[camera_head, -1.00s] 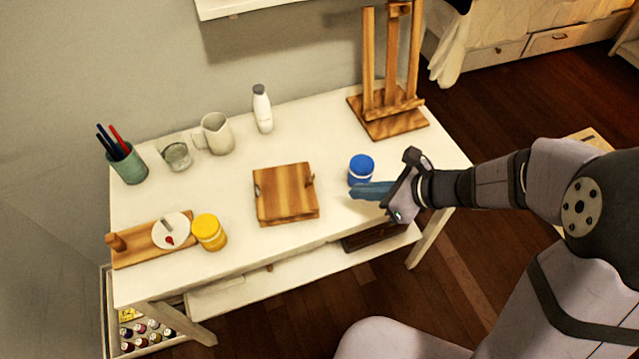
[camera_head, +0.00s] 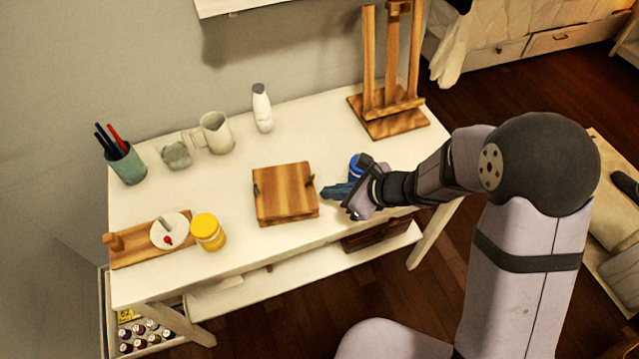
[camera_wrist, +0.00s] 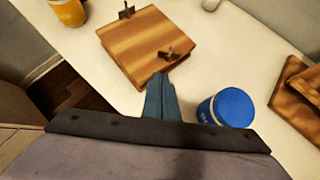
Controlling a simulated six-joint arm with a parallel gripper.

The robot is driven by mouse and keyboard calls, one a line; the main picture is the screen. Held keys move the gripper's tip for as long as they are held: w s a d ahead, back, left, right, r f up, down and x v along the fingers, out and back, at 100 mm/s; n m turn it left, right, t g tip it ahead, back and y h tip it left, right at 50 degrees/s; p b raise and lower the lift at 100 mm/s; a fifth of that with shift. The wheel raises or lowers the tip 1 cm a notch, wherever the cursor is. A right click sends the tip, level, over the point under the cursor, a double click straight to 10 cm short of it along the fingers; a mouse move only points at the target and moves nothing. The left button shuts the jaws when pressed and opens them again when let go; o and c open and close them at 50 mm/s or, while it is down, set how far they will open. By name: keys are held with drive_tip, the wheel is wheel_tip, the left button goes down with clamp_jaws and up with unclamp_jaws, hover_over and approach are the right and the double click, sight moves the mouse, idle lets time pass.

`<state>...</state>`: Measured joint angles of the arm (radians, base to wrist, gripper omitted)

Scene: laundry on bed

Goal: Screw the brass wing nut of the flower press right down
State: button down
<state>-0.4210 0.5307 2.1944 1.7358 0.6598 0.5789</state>
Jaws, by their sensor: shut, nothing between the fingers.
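The wooden flower press (camera_head: 285,192) lies flat on the white table and also shows in the wrist view (camera_wrist: 140,38). It carries two wing nuts on opposite edges. One wing nut (camera_wrist: 168,53) is on the side nearer my gripper; the other (camera_wrist: 126,10) is at the far side. Their color is too dark to tell as brass. My gripper (camera_head: 326,193) is just right of the press. Its blue fingers (camera_wrist: 161,85) are shut and empty, with their tips close to the press's near corner in the wrist view. Whether they touch it I cannot tell.
A blue-lidded jar (camera_wrist: 232,107) stands close beside my fingers. A yellow jar (camera_head: 208,232) and a wooden board (camera_head: 138,250) lie to the left. A mug (camera_head: 215,133), a white bottle (camera_head: 262,108) and an easel (camera_head: 390,125) stand behind.

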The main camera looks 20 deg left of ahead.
sight(306, 188)
drive_tip(key=shift+w+a+r+p, duration=0.1)
drive_tip(key=shift+w+a+p, duration=0.1)
drive_tip(key=shift+a, duration=0.7)
drive_tip(key=shift+w+a+r+p, duration=0.1)
drive_tip(key=shift+w+a+p, duration=0.1)
drive_tip(key=shift+a, duration=0.65)
drive_tip(key=shift+s+a+f+m+t+b, duration=0.15)
drive_tip(key=shift+m+t+b, duration=0.3)
drive_tip(key=shift+b, duration=0.75)
drive_tip(key=shift+s+a+f+m+t+b, duration=0.15)
drive_tip(key=shift+m+t+b, duration=0.25)
drive_tip(key=shift+b, duration=0.75)
